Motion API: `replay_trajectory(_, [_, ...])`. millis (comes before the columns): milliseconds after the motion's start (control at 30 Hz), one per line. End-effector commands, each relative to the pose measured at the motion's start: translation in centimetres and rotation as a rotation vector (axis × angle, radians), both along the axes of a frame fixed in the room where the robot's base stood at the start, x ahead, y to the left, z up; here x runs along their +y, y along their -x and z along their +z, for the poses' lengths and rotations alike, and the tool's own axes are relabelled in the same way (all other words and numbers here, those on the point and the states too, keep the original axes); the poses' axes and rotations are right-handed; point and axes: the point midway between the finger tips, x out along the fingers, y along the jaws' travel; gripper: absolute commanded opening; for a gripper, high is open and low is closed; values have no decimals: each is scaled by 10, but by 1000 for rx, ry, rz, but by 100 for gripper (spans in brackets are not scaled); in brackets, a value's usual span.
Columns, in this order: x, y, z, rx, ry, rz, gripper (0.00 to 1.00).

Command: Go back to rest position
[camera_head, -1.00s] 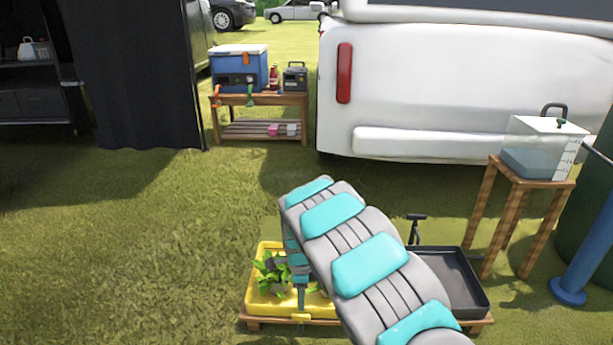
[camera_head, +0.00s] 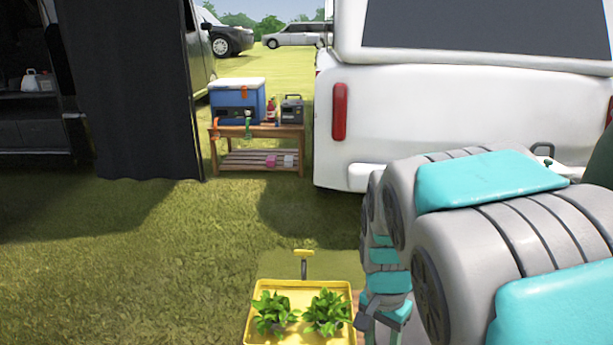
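My arm is folded up large at the right of the head view, with grey links and turquoise pads. My gripper (camera_head: 383,322) hangs below it at the lower edge of the picture, just right of the yellow tray (camera_head: 268,286). Its fingertips are cut off or hidden, so I cannot tell whether it is open or shut. Two green leafy plants, a left one (camera_head: 273,312) and a right one (camera_head: 327,312), stand in the yellow tray, apart from the gripper.
A yellow-handled tool (camera_head: 304,262) stands behind the tray. A wooden table (camera_head: 258,132) holds a blue cooler (camera_head: 238,103) and other items. A white vehicle (camera_head: 440,128) fills the back right. A black curtain (camera_head: 130,90) hangs at left. Open grass lies between.

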Motion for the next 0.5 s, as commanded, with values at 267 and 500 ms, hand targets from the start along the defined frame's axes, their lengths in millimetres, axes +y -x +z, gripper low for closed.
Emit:
replay_trajectory(267, [-10,94,48,38,-62,326,46])
replay_trajectory(500, [-13,164,64,70,-110,600,46])
